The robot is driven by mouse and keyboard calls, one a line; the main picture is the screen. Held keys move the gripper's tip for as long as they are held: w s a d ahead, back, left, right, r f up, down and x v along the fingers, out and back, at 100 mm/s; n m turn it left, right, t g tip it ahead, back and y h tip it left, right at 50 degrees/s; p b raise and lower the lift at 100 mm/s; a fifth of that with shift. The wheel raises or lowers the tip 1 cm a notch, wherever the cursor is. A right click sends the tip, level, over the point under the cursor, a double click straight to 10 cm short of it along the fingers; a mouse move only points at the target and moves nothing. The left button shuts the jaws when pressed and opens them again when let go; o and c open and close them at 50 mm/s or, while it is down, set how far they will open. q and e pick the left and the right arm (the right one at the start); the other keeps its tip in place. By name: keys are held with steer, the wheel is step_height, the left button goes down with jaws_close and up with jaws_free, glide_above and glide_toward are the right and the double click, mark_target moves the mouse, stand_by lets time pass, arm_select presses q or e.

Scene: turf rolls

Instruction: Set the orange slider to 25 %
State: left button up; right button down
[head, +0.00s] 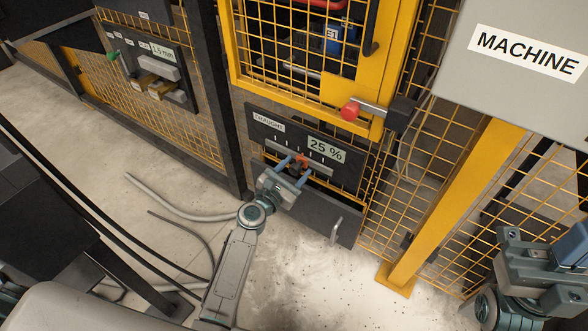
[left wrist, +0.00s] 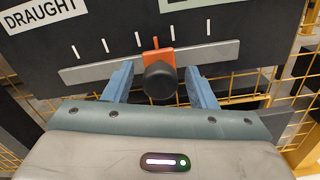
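The orange slider (head: 301,160) sits on a pale rail (left wrist: 85,73) on the dark DRAUGHT panel (head: 258,139). The display (head: 325,149) above it reads 25 %. In the left wrist view the orange slider (left wrist: 154,57) has a round black knob (left wrist: 160,80) in front. Its pointer stands between two of the white tick marks. My left gripper (head: 295,170) is open, with its blue fingers (left wrist: 160,88) on either side of the knob and a visible gap on each side. My right gripper (head: 535,265) is at the right edge, partly cut off; its fingers are unclear.
A red knob (head: 350,110) sticks out on the yellow cage door above the panel. A grey box with a MACHINE label (head: 527,54) is at the upper right. A second panel (head: 150,68) with a 1.5 mm display is at the left. Bare floor lies below.

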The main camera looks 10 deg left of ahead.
arm_select(q)
steer(key=shift+s+a, duration=0.1)
steer(key=shift+s, duration=0.15)
steer(key=v, duration=1)
steer(key=shift+s, duration=0.15)
